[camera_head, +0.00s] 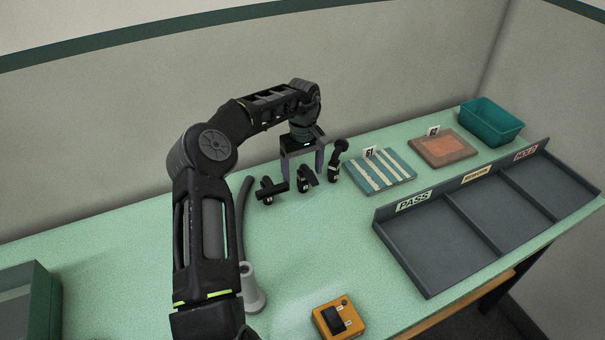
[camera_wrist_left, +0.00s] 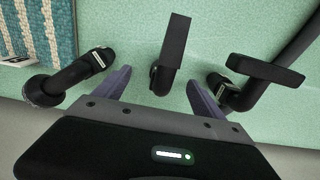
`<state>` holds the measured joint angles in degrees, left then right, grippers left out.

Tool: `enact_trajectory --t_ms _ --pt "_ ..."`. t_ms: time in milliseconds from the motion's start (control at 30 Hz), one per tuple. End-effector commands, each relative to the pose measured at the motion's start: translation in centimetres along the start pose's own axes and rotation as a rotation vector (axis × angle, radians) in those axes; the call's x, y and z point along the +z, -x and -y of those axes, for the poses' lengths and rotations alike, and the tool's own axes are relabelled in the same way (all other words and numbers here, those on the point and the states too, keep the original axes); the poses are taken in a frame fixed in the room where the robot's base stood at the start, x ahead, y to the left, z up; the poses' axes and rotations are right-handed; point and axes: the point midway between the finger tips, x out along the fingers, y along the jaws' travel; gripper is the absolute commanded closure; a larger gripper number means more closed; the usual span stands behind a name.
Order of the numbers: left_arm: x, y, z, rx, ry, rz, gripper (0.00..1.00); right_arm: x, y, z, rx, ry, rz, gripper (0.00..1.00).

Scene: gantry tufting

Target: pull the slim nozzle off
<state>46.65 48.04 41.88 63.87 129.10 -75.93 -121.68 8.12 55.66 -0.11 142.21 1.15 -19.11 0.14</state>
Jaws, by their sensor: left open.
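Three black nozzles stand in a row near the back of the green table. The middle one looks like the slim nozzle (camera_head: 307,180); in the left wrist view the slim nozzle (camera_wrist_left: 173,50) is a straight, narrow bar. A wide-headed nozzle (camera_head: 271,191) is to its left and a round-ended nozzle (camera_head: 337,160) to its right. My left gripper (camera_head: 303,168) points down above the slim nozzle, open and empty. In the left wrist view, the gripper (camera_wrist_left: 160,84) has its fingers on either side of the slim nozzle, with gaps. What the slim nozzle is fixed to is hidden.
A dark hose (camera_head: 243,215) rises near the wide nozzle. A striped sample (camera_head: 382,172), an orange sample (camera_head: 444,147) and a teal bin (camera_head: 491,121) lie right.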

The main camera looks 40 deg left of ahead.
Motion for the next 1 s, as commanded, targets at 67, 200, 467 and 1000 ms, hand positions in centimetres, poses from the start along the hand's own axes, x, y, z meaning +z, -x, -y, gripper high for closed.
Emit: enact_trajectory --t_ms 67,200,467,1000 --pt "0.0 -0.7 0.0 -0.001 0.0 0.002 0.2 0.0 0.0 0.0 0.0 0.0 0.0 0.38" --pt "0.0 -1.3 0.0 -0.001 -0.001 0.001 0.2 0.0 0.0 0.0 0.0 0.0 0.0 0.38" --pt "0.0 -1.5 0.0 -0.001 0.0 0.0 0.2 0.0 0.0 0.0 0.0 0.0 0.0 0.38" --pt "0.0 -1.4 0.0 0.0 0.0 0.0 0.55 0.0 0.0 0.0 0.0 0.0 0.0 0.38"
